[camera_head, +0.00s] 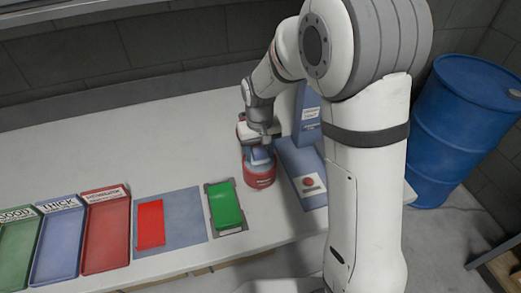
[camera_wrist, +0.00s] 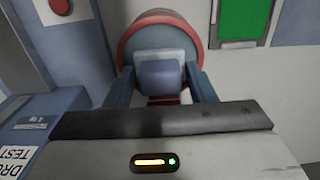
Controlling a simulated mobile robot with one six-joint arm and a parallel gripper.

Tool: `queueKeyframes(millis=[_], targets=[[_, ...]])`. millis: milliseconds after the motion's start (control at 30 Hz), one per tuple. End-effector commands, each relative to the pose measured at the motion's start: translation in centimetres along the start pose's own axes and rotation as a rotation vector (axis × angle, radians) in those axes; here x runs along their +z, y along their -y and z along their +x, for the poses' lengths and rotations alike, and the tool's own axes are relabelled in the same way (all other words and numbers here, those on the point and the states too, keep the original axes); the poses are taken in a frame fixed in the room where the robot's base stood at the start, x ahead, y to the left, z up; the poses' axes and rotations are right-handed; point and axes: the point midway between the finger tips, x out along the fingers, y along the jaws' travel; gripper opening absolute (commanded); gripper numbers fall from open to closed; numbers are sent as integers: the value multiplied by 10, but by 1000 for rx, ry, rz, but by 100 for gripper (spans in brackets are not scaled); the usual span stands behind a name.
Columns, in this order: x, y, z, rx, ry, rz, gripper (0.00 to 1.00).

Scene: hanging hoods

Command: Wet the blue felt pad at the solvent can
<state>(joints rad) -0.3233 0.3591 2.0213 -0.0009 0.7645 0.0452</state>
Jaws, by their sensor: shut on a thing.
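The solvent can (camera_head: 260,181) is a red and pale round can on the bench. My gripper (camera_head: 259,150) points down over it. In the wrist view my gripper (camera_wrist: 162,80) is shut on a blue block (camera_wrist: 160,73), which I take to be the felt pad. A pale plate-like part shows around the block. The can's red rim (camera_wrist: 138,23) also shows behind the pad in the wrist view. Whether the pad's underside touches the can is hidden.
A green block (camera_head: 225,204) lies on a dark-edged plate; a red block (camera_head: 151,223) lies on a blue-grey mat (camera_head: 187,212). Green, blue and red labelled trays (camera_head: 107,240) line the left. A blue stand with a red button (camera_head: 308,182) is right of the can. A blue barrel (camera_head: 462,130) stands beyond.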

Motion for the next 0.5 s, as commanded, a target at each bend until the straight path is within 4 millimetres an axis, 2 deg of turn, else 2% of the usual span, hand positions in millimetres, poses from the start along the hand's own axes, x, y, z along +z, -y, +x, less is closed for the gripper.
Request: queueKeyframes(millis=[33, 500], targets=[[0, 0, -8, 0, -2, 0, 32], [-1, 0, -47, 0, -3, 0, 32]])
